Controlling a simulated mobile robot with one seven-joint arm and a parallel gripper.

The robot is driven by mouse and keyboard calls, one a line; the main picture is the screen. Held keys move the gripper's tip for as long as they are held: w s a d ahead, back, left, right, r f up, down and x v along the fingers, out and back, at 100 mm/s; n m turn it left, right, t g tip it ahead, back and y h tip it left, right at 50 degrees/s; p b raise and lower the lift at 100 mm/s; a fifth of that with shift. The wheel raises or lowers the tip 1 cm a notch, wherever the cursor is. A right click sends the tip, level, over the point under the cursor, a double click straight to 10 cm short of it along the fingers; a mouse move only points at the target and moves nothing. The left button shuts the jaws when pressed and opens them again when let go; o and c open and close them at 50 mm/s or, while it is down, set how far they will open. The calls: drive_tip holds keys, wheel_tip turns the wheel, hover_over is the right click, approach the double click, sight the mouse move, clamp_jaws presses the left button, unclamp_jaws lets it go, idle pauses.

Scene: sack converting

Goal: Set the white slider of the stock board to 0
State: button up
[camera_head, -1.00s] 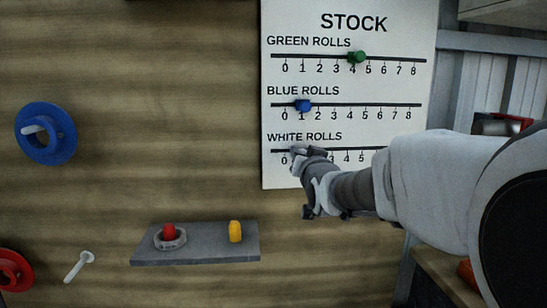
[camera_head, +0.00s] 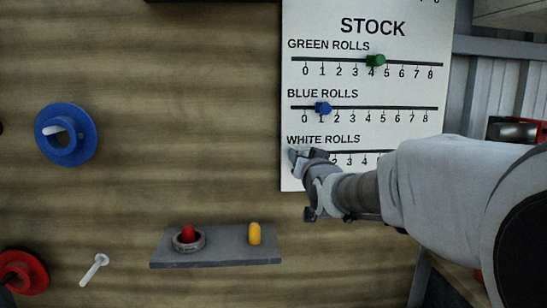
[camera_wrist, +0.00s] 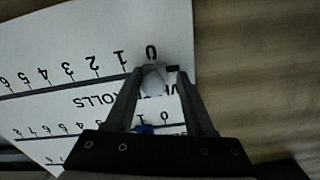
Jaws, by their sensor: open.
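The stock board (camera_head: 400,20) is white, with green, blue and white roll scales. In the wrist view it shows upside down, and the white slider (camera_wrist: 153,82) is a pale round knob on the lowest scale, in line with the 0 mark or very close to it. My gripper (camera_head: 304,158) is at the left end of the white scale. In the wrist view my gripper (camera_wrist: 159,72) is open, with one finger on each side of the knob; I cannot tell whether either touches it. In the head view my gripper hides the knob and the 0 mark.
The green slider (camera_head: 376,60) is near 4 and the blue slider (camera_head: 322,108) near 1, above my gripper. A grey shelf (camera_head: 215,260) with a red peg, a ring and a yellow peg is below left. A blue roll (camera_head: 84,135) hangs at the far left.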

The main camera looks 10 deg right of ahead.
drive_tip(key=shift+d, duration=0.1)
drive_tip(key=shift+s, duration=0.2)
drive_tip(key=s+p, duration=0.1)
drive_tip(key=s, duration=1.6)
drive_tip(key=shift+p, duration=0.4)
drive_tip(key=s+f+n+g, duration=0.3)
drive_tip(key=s+f+g, duration=0.9)
drive_tip(key=s+f, duration=0.55)
drive_tip(key=r+p, duration=1.9)
drive_tip(key=r, duration=0.1)
drive_tip(key=shift+s, duration=0.35)
